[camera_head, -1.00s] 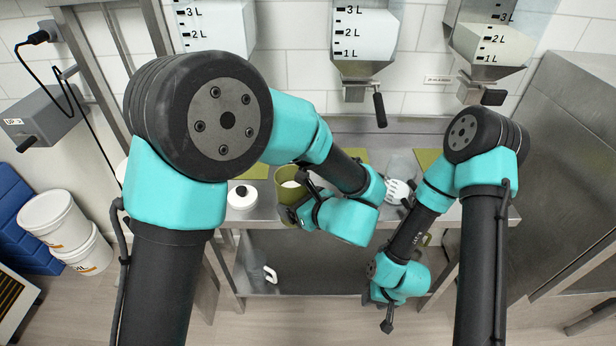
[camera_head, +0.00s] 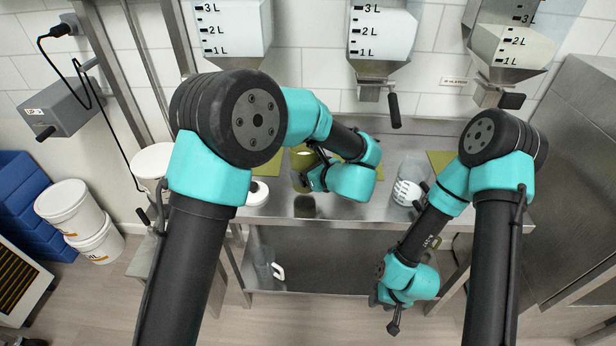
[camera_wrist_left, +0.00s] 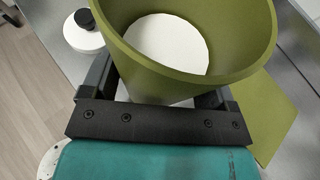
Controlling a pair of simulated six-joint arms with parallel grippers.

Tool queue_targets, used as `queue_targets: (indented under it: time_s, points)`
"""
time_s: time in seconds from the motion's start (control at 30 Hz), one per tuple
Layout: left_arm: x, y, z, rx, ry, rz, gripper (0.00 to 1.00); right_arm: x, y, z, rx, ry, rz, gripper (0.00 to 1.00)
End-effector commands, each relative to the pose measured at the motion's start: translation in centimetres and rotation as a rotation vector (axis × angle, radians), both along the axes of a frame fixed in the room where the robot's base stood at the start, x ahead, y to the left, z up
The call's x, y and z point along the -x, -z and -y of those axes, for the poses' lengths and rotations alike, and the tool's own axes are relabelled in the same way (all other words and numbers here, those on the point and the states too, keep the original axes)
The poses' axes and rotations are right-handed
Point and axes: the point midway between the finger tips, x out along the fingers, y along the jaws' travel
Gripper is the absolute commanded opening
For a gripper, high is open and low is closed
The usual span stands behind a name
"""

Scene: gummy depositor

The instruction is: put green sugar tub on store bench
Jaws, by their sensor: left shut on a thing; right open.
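The green sugar tub (camera_wrist_left: 235,60), an olive-green open tub with white contents, fills the top of the left wrist view. My left gripper (camera_wrist_left: 160,92) is shut on its near wall. In the head view the tub (camera_head: 302,158) is partly hidden behind my left gripper (camera_head: 308,180), over the steel bench (camera_head: 340,212). A dark patch on the steel below suggests it is held above the surface. My right gripper (camera_head: 393,322) is open and empty, low in front of the bench. I cannot tell which surface is the store bench.
A white lidded pot (camera_head: 257,193) and a clear jug with white contents (camera_head: 408,190) stand on the bench. Olive mats (camera_head: 440,162) lie on it. Hoppers (camera_head: 382,45) with handles hang above. A white bucket (camera_head: 152,160) stands on a side stand at left.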

Motion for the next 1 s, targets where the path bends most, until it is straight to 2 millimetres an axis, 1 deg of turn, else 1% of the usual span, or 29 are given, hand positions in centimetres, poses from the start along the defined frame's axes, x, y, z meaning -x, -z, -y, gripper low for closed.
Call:
queue_targets:
  time_s: [0.1, 0.13, 0.3, 0.4, 0.8, 0.83, 1.0]
  points:
    - [-0.9, 0.0, 0.0, 0.001, -0.001, 0.003, 0.25, 0.0, 0.0, 0.0, 0.000, 0.000, 0.000, 0.43]
    - [-1.0, 0.3, 0.0, 0.000, 0.000, 0.001, 0.25, 0.0, 0.0, 0.0, 0.000, 0.000, 0.000, 0.43]
    - [-0.8, 2.8, 0.0, -0.001, 0.001, -0.001, 0.25, 0.0, 0.0, 0.0, 0.000, 0.000, 0.000, 0.43]
    - [-0.8, 3.5, 0.0, -0.001, 0.000, 0.001, 0.25, 0.0, 0.0, 0.0, 0.000, 0.000, 0.000, 0.43]
    - [-0.8, 3.8, 0.0, 0.000, 0.000, 0.001, 0.25, 0.0, 0.0, 0.0, 0.000, 0.000, 0.000, 0.43]
    - [-0.8, 3.9, 0.0, 0.000, 0.000, 0.000, 0.82, 0.0, 0.0, 0.0, 0.000, 0.000, 0.000, 0.43]
    - [-0.8, 3.9, 0.0, 0.000, 0.000, 0.000, 0.98, 0.0, 0.0, 0.0, 0.000, 0.000, 0.000, 0.43]
